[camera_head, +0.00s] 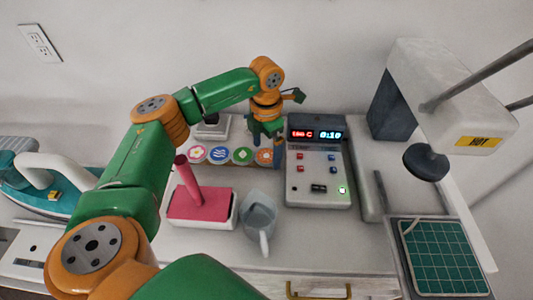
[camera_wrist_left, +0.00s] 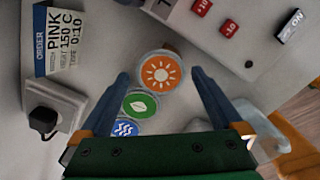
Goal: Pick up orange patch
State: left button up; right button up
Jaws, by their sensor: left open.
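The orange patch (camera_head: 264,157) is a round disc with a white sun, at the right end of a row of patches. In the left wrist view the orange patch (camera_wrist_left: 161,73) lies between the spread fingertips. My left gripper (camera_head: 268,131) points down above that end of the row and partly blocks the view there. In the wrist view its two blue fingers (camera_wrist_left: 160,76) are apart with nothing held. The green leaf patch (camera_head: 242,155) is just left of the orange one, then the blue wave patch (camera_head: 219,154) and the pink flower patch (camera_head: 196,154). My right gripper is not in view.
A control box (camera_head: 318,185) with lit displays stands right of the patches. In front are a pink block with handle (camera_head: 188,207) and a grey jug (camera_head: 259,217). An iron (camera_head: 40,190) is at left. A press marked HOT (camera_head: 440,105) and green gridded mat (camera_head: 440,255) are at right.

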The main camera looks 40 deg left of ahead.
pick_arm(q)
jog(key=shift+s, duration=0.1)
jog(key=shift+f, duration=0.2)
dwell(0.4)
jog(key=c, duration=1.4)
